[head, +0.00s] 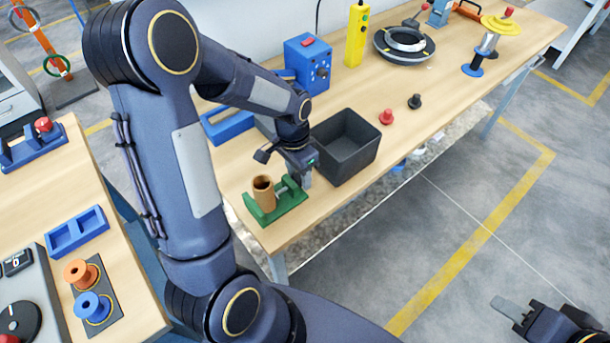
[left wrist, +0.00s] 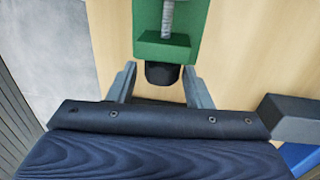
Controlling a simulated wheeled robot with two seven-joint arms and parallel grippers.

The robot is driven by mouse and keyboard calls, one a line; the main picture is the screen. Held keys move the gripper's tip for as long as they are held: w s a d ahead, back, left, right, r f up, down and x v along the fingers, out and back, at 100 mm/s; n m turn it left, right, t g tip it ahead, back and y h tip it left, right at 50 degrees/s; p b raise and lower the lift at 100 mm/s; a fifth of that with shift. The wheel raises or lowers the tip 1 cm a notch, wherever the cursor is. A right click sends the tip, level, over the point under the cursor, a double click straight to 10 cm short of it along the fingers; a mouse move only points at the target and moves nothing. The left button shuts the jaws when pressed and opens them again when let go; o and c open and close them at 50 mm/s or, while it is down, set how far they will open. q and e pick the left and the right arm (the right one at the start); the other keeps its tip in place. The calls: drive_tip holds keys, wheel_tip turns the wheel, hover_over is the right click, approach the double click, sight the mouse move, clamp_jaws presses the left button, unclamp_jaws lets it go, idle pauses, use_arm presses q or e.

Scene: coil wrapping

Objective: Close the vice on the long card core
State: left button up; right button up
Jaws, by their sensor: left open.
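A green vice (head: 284,209) sits near the front corner of the middle table. The brown card core (head: 263,188) stands upright in it, at the jaw end away from my gripper. Whether the moving jaw touches the core cannot be told. In the left wrist view the green vice body (left wrist: 178,48), its grey screw (left wrist: 168,18) and a dark knob (left wrist: 162,74) show; the core is out of that view. My left gripper (head: 306,182) is at the knob end. Its open fingers (left wrist: 158,88) stand on either side of the knob. My right gripper (head: 507,307) is far off at the lower right, over the floor.
A dark open bin (head: 345,172) stands close to the right of my left gripper. A blue tray (head: 228,126) and a blue box (head: 307,68) lie behind. Red (head: 386,117) and black (head: 414,101) knobs lie right of the bin. The table's front edge is close to the vice.

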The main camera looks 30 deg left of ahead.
use_arm(q)
drive_tip(key=shift+d+y, duration=0.1)
drive_tip(key=shift+y, duration=0.2)
use_arm(e)
drive_tip(key=shift+f, duration=0.2)
drive_tip(key=shift+f, duration=0.1)
